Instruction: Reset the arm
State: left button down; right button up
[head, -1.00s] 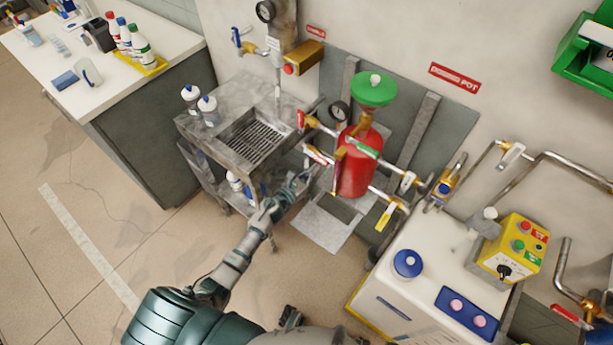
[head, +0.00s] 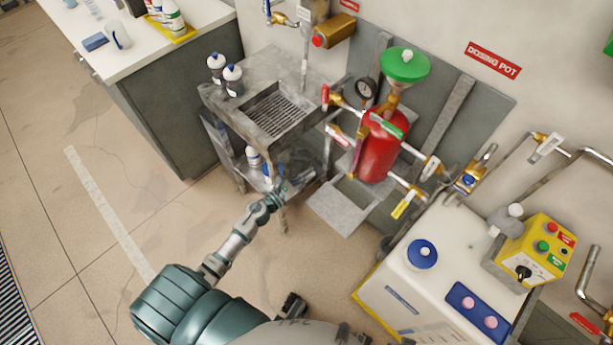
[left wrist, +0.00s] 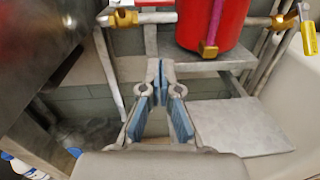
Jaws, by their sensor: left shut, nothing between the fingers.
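My left arm comes in from the lower left of the head view. Its gripper (head: 285,189) is beside the lower part of the metal sink stand (head: 214,98), left of the red dosing pot (head: 381,150). In the left wrist view the left gripper (left wrist: 159,66) has its fingertips together with nothing between them. The red pot's lower end (left wrist: 212,25) is above and beyond the fingers there, apart from them. The pot has a green funnel (head: 405,66) on top and valves with red, green and yellow handles around it. My right gripper is not in view.
A white tank (head: 400,282) with a yellow control box (head: 540,250) stands at the right. A grey tray (head: 345,216) lies below the pot. Bottles (head: 233,80) stand on the sink stand. A white-topped counter (head: 130,60) is at the upper left. Floor at the left is clear.

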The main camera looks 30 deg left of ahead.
pick_arm(q)
jog(key=shift+s+a, duration=0.1)
jog(key=shift+s, duration=0.25)
